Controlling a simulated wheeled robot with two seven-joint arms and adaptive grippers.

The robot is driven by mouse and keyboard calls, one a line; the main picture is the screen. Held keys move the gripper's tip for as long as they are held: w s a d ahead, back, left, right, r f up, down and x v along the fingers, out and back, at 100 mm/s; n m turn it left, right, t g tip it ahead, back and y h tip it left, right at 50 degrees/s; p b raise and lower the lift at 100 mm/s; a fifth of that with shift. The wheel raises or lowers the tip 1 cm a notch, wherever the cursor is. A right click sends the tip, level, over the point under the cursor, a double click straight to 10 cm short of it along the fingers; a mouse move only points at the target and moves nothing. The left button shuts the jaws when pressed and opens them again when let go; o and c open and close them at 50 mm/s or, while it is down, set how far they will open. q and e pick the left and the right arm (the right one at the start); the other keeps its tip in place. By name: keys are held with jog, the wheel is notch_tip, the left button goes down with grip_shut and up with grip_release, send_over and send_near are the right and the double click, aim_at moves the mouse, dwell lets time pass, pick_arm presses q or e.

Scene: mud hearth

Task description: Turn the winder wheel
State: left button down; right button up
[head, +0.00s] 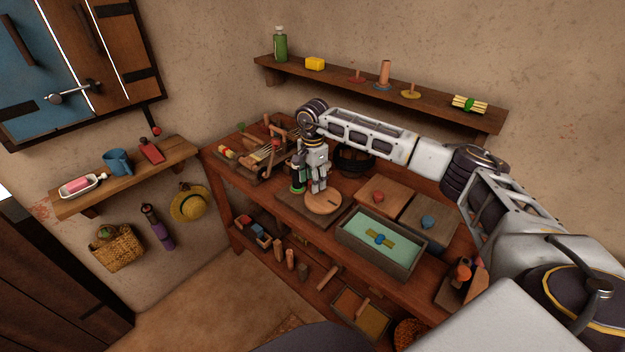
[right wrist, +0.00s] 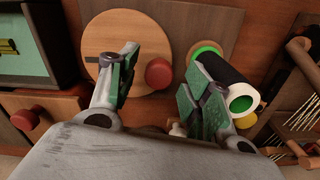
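The winder wheel (head: 323,203) is a flat, round wooden disc on a wooden base (head: 293,203) on the bench. It also fills the top middle of the right wrist view (right wrist: 125,35), where a red knob (right wrist: 159,73) stands near its rim. A dark spool with green ends (right wrist: 236,95) is beside the wheel. My right gripper (head: 318,186) points down over the wheel, hiding the knob in the head view. In the right wrist view its fingers (right wrist: 163,62) are spread either side of the knob, with gaps on both sides. My left gripper is not in view.
Two wooden boxes with red and blue knobs (head: 385,195) are to the right. A wooden rack of sticks (head: 255,160) is behind left, and a dark pot (head: 352,160) behind. A wall shelf (head: 440,98) runs above.

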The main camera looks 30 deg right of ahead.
jog(key=shift+r, duration=0.1)
notch_tip(320, 180, up, 12)
dwell(0.9)
dwell(0.6)
